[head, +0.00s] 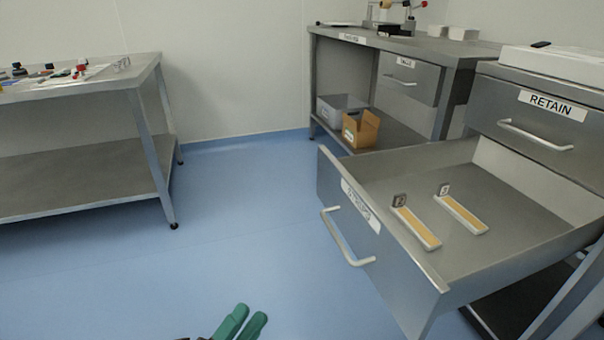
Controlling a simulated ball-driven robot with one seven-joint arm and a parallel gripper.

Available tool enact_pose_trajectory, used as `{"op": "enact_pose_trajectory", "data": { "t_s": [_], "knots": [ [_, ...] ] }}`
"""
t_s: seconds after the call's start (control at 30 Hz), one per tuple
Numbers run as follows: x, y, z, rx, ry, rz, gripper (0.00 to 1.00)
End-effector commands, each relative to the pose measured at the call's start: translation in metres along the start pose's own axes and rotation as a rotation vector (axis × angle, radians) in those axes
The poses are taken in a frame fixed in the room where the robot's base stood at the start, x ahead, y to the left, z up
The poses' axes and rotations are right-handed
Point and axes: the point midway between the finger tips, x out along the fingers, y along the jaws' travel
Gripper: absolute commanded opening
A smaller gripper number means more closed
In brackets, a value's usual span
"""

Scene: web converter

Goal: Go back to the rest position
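My gripper (243,322) shows at the bottom of the head view, left of centre. Its two green fingers are close together with a narrow gap at the tips, and nothing shows between them. It is over the blue floor, apart from any furniture. The rest of my arm is mostly out of the picture. An open drawer (372,245) with a white handle (345,238) is to the right of my gripper. Two tan strips with small tags, a nearer one (417,229) and a farther one (461,214), lie inside it.
A closed drawer labelled RETAIN (549,125) is above the open one. A steel table (75,92) with small items stands at left. A bench (440,50) at the back holds a cardboard box (360,128) and grey bin (340,105) below. Blue floor (240,210) between them is clear.

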Motion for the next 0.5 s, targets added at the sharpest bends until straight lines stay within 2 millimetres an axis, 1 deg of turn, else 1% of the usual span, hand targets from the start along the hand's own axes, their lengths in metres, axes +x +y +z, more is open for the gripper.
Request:
{"op": "enact_pose_trajectory", "data": {
  "t_s": [0.23, 0.5],
  "knots": [
    [0.019, 0.003, 0.011, 0.004, -0.082, -0.067, 0.38],
    [0.049, 0.009, 0.028, -0.012, -0.239, -0.189, 0.38]
  ]
}}
